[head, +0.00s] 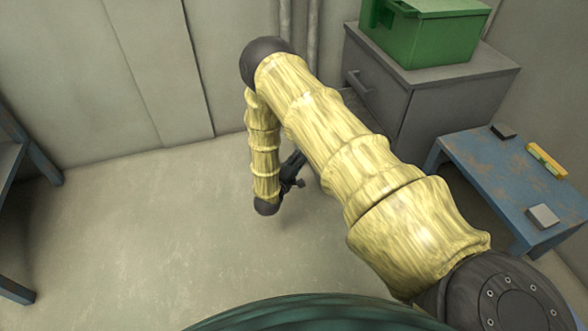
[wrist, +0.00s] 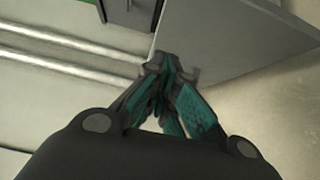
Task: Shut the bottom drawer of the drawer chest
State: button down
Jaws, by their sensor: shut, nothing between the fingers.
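The grey drawer chest (head: 445,108) stands at the back right in the head view. An upper drawer front with a bar handle (head: 360,85) shows; my arm hides most of the front below it, so how far the bottom drawer is out cannot be told there. My gripper (head: 292,172) is a small dark shape low beside the chest front. In the wrist view my gripper (wrist: 165,70) is shut and empty, its tips at the lower left corner of a grey panel (wrist: 235,40) that seems part of the chest. Whether they touch is unclear.
A green box (head: 425,35) sits on the chest. A low blue table (head: 490,180) to the right holds small blocks and a yellow-green piece (head: 546,160). Pipes (wrist: 70,62) run along the wall. Open floor (head: 150,220) lies left of my arm.

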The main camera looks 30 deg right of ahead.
jog(key=shift+d+b, duration=1.05)
jog(key=shift+d, duration=1.6)
